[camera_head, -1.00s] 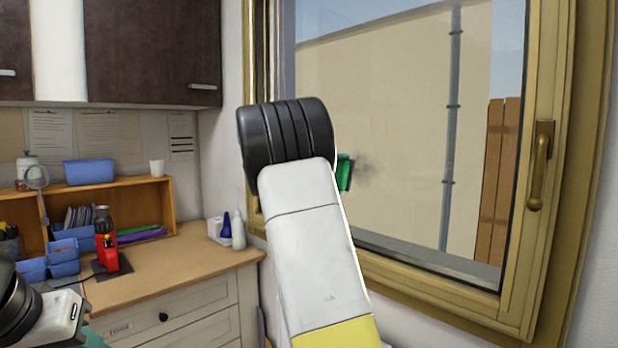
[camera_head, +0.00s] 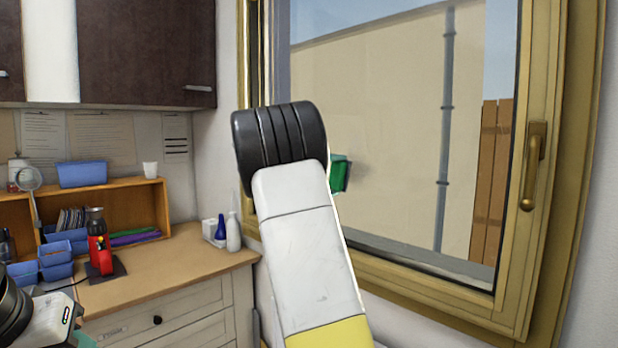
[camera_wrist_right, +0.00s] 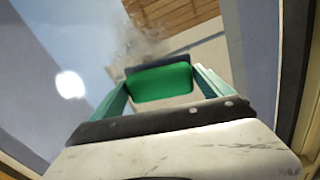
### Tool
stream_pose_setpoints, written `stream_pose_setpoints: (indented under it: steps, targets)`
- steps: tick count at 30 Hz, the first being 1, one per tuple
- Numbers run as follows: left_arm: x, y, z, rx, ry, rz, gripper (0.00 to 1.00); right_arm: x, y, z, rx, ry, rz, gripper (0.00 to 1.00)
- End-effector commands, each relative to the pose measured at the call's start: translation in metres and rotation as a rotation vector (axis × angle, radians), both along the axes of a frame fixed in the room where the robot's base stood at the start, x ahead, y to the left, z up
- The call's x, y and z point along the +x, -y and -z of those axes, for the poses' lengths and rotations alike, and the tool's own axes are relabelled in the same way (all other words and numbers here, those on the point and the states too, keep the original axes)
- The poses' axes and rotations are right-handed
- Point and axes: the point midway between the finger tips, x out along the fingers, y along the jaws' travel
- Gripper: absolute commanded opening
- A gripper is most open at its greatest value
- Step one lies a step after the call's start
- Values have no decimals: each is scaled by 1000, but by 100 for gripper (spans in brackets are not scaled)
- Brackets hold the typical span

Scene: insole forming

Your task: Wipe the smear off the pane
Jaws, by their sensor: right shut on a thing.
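The window pane (camera_head: 400,130) stands on the right in the head view. My right arm crosses in front of it and hides part of it. My right gripper (camera_wrist_right: 162,88) is shut on a green wiping block with a dark edge (camera_wrist_right: 160,84), between its teal fingers. The block's green end (camera_head: 339,174) shows just right of my arm in the head view, at the pane. A grey, cloudy smear (camera_wrist_right: 145,42) shows just beyond the block in the right wrist view. My left gripper (camera_head: 86,340) shows only as a teal bit at the bottom left; its jaws are cut off.
The yellowish window frame (camera_head: 515,250) with a brass handle (camera_head: 534,165) borders the pane. A wooden counter (camera_head: 170,262) at left holds blue bins (camera_head: 55,262), a red device (camera_head: 100,255) and small bottles (camera_head: 233,232). Dark cupboards (camera_head: 145,50) hang above.

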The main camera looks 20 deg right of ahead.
Motion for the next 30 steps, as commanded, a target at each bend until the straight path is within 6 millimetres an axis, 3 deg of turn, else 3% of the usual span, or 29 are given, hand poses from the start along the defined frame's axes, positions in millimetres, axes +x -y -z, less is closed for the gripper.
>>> stream_pose_setpoints:
  steps: [22,30]
  targets:
    - [0,0,0,0,0,0,37,5,13,0,-1,0,0,58]
    - [0,0,0,0,0,0,37,-14,19,0,1,0,-1,58]
